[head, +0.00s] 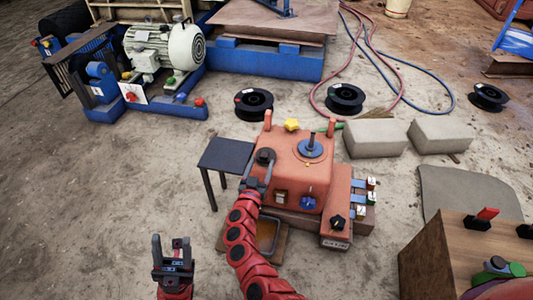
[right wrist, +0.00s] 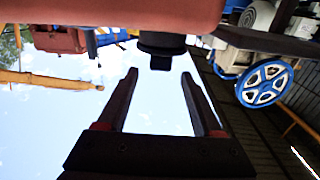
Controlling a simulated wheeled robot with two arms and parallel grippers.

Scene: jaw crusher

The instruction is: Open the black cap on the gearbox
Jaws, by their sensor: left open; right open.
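The orange gearbox (head: 292,178) stands in the middle of the head view. The black cap (head: 264,156) is at its left side, near the top. My right gripper (head: 260,172) is right at the cap, partly overlapping it in the head view. In the right wrist view the gripper (right wrist: 159,76) is open, and the dark cap (right wrist: 161,44) sits just beyond its fingertips, roughly centred between them. Nothing shows gripped. The orange gearbox body (right wrist: 120,14) shows above. My left gripper (head: 171,246) is open and empty at the lower left, away from the gearbox.
A small dark table (head: 226,153) stands left of the gearbox, close to my right gripper. A tray (head: 266,236) lies beside my right arm. A wooden box (head: 450,250) stands at the lower right. Grey blocks (head: 376,138) lie at the right. The left floor is clear.

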